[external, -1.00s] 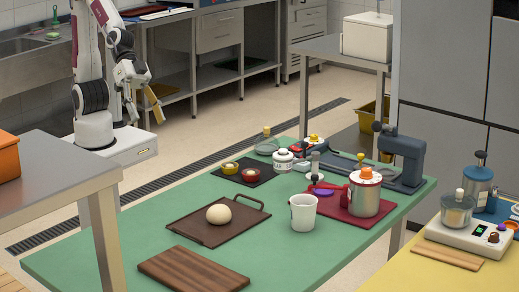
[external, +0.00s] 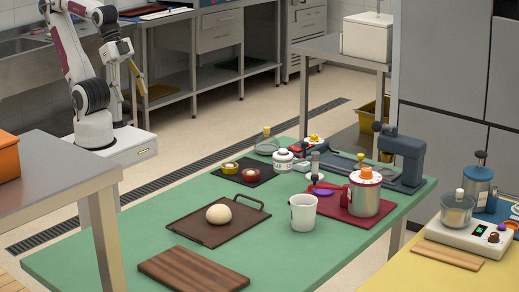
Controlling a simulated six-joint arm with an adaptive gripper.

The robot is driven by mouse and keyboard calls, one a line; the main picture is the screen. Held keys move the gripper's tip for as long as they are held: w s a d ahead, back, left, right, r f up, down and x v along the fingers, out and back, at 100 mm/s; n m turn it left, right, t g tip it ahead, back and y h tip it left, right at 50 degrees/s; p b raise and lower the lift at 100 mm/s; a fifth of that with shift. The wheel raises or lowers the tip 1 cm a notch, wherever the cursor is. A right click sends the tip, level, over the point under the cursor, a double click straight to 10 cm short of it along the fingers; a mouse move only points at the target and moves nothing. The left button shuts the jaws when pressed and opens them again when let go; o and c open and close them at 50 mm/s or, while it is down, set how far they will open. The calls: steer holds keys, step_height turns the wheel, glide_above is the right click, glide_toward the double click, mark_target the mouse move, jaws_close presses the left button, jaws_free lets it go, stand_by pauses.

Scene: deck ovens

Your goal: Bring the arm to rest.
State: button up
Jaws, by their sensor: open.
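My arm stands at the upper left on a white pedestal, beyond the green table. My gripper (external: 135,102) is at the end of the arm, to the right of the arm's base. It hangs in the air with its fingers pointing down, apart from the table and everything on it. It is open, and I see nothing held in it. The fingers are small in this view and overlap the steel bench behind.
The green table (external: 85,262) holds a brown tray (external: 188,231) with a dough ball (external: 218,214), a wooden board (external: 192,272), a white cup (external: 303,212) and a steel canister (external: 364,195). A steel table (external: 45,165) stands at the left. Floor between the arm and green table is clear.

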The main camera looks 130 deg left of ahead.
steer(key=shift+s+a+f, duration=0.1)
steer(key=shift+s+a, duration=0.25)
steer(key=shift+s, duration=0.15)
